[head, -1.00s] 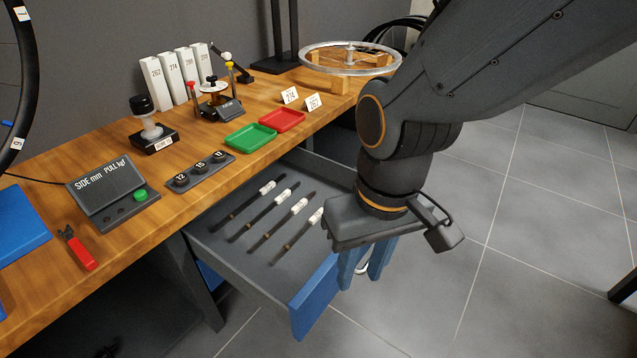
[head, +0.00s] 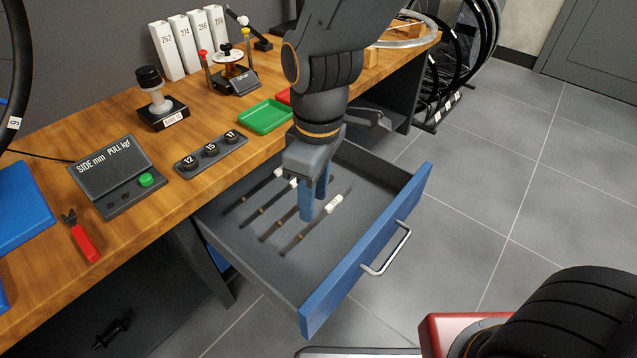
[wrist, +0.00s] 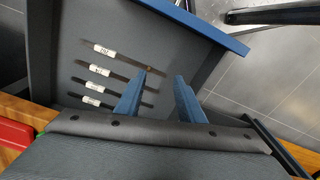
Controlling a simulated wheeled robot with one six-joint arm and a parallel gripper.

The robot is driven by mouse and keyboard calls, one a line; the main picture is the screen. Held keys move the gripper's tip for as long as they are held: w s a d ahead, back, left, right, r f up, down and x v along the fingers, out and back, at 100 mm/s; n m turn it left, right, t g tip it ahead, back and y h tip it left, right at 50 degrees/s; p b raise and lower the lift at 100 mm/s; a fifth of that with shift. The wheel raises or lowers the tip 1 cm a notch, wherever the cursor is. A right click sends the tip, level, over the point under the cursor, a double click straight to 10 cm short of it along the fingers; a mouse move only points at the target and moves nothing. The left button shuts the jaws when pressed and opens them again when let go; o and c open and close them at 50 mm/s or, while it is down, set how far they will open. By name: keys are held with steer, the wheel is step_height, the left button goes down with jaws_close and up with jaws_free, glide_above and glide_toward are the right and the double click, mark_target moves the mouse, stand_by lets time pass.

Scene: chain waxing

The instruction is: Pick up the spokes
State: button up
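Several thin dark spoke bundles, each with a white label, lie side by side in the open drawer (head: 390,178). The bundle nearest the drawer front (head: 312,223) shows most clearly; in the wrist view it is the top one (wrist: 128,56). My gripper (head: 314,206) points down over the drawer, its blue fingers apart with nothing between them. It partly hides the other bundles in the head view. In the wrist view the open fingertips (wrist: 163,75) are near the unlabelled end of the top bundle. I cannot tell their height above the drawer floor.
The drawer's blue front (head: 375,245) with its metal handle (head: 388,252) stands out from the wooden bench (head: 215,185). A green tray (head: 265,116), a weight holder (head: 211,153) and a display box (head: 112,175) are on the bench. The floor beyond the drawer is clear.

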steer(key=w+f+n+p, duration=0.1)
steer(key=w+f+n, duration=0.3)
steer(key=w+n, duration=0.3)
steer(key=n+p, duration=0.1)
steer(key=n, duration=0.7)
glide_above(332, 205)
steer(key=shift+h, duration=0.3)
step_height(332, 205, down, 6)
steer(key=shift+w+a+r, duration=0.1)
steer(key=shift+a+r, duration=0.05)
steer(key=shift+r, duration=0.05)
steer(key=shift+f, duration=0.35)
step_height(332, 205, down, 7)
steer(key=b, duration=0.3)
jaws_close()
